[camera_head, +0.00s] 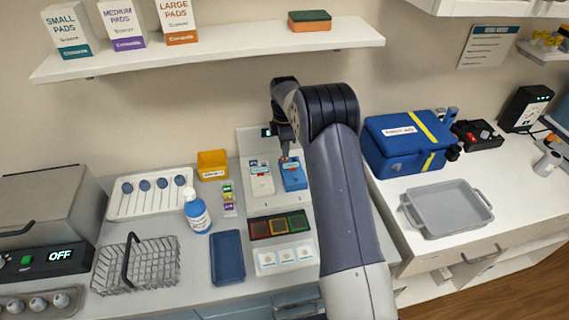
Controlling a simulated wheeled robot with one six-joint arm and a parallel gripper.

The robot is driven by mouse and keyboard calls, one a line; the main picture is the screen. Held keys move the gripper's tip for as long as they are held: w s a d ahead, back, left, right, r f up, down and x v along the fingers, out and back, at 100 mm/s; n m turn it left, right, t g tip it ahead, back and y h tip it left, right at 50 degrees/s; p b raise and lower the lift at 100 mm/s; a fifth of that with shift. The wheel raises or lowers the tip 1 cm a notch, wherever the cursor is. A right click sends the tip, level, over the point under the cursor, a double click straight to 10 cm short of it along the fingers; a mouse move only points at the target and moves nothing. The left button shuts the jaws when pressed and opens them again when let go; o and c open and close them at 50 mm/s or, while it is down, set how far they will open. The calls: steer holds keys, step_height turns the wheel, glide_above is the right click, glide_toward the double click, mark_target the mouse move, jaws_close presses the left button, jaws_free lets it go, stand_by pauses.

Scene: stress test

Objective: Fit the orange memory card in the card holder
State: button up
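My gripper (286,150) hangs over the white and blue devices at the back of the counter, pointing down. Its fingers are small and partly hidden by my arm, so I cannot tell whether they are apart or holding anything. A tiny orange spot shows near the fingertips, too small to identify as the orange memory card. A narrow pale strip (230,211) with small green, yellow and purple pieces stands left of the gripper; it looks like the card holder. The blue device (293,175) is just below the gripper, beside the white device (262,184).
A yellow bin (212,165), blue-labelled bottle (196,212), wire basket (137,266) and dark blue pad (227,257) lie to the left. A shelf (210,50) overhangs the back. A grey tray (447,207) sits right.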

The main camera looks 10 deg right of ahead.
steer(key=shift+f+b, duration=0.45)
steer(key=shift+f, duration=0.9)
jaws_close()
steer(key=shift+r, duration=0.15)
step_height(320, 180, up, 6)
steer(key=p, duration=0.4)
steer(key=shift+a, duration=0.1)
